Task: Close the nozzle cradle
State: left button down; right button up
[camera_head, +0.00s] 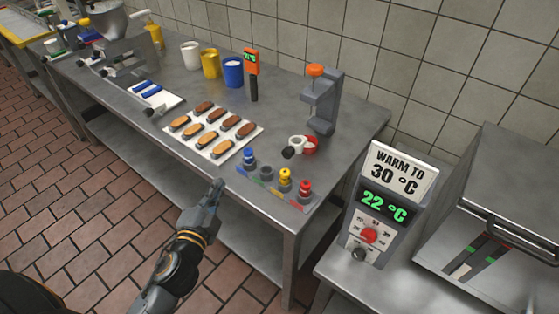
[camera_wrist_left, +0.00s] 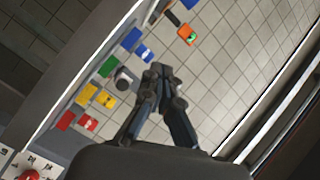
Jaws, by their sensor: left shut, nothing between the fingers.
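A grey upright stand (camera_head: 331,103) with an orange knob (camera_head: 315,71) stands near the back right of the steel table. White and red ring-shaped parts (camera_head: 303,144) with a dark end lie at its foot. I cannot tell for sure which of these is the nozzle cradle, or whether it is open. A colour-marked strip (camera_head: 265,185) with blue, yellow and red nozzles lies along the front edge. My left gripper (camera_head: 217,186) is shut and empty, in front of the table edge, left of the strip. It also shows shut in the left wrist view (camera_wrist_left: 161,70). My right gripper is out of view.
A white tray (camera_head: 257,131) of several brown and tan pastries lies behind my left gripper. An orange thermometer (camera_head: 251,65) and several cups (camera_head: 211,63) stand at the back. A temperature display (camera_head: 388,205) reading 22 °C stands at the right.

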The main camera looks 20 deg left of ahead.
pick_arm(q)
jog(key=d+m+h, duration=0.7)
jog(key=m+h, duration=0.1)
jog(key=m, duration=0.3)
jog(key=p, duration=0.3)
send_near(286, 156)
jog(key=x, duration=0.6)
jog(key=shift+r, duration=0.1)
jog(key=shift+w+d, duration=0.25)
jog(key=shift+w, duration=0.25)
jog(key=shift+x, duration=1.85)
jog(key=shift+s, duration=0.1)
jog(key=shift+a, duration=0.1)
